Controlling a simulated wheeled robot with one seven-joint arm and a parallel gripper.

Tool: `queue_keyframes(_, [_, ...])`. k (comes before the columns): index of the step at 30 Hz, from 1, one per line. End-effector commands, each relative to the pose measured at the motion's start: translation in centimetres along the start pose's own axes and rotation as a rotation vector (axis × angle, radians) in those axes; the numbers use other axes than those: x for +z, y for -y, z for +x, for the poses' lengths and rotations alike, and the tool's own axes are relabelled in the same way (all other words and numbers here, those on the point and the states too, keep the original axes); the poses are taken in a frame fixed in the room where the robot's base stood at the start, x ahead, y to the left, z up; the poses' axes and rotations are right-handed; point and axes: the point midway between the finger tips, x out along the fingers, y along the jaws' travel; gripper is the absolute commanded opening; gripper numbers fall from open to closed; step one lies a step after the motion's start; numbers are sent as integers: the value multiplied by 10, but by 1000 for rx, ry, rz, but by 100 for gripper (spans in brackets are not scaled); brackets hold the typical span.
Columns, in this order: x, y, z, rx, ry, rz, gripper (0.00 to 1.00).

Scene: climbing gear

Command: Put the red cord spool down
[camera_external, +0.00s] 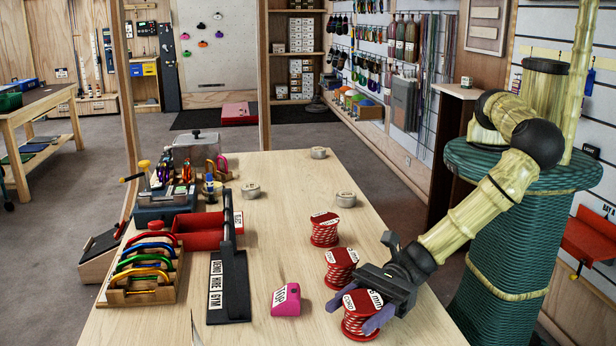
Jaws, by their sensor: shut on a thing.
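Three red-and-white cord spools with white labels are on the right side of the wooden table. The far spool (324,231) and the middle spool (341,262) stand upright. The near spool (361,328) is between the purple fingertips of my gripper (356,312), which is shut on it. My gripper reaches in from the right, and its dark body covers part of this spool's label. The near spool looks upright, close to the middle one. I cannot tell whether its base touches the table.
The wooden table (290,220) has bare room left of the spools. A pink block (286,301) lies there, beside a black sign stand (229,290). A carabiner rack (140,290) and red tray (198,236) are farther left. A small round tin (346,199) stands behind the spools.

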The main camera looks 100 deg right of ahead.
Motion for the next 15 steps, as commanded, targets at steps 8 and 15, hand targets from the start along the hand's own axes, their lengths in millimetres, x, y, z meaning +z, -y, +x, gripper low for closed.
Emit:
queue_keyframes(8, [-2,0,0,0,0,1,64])
queue_keyframes(15, [-2,0,0,0,0,1,80])
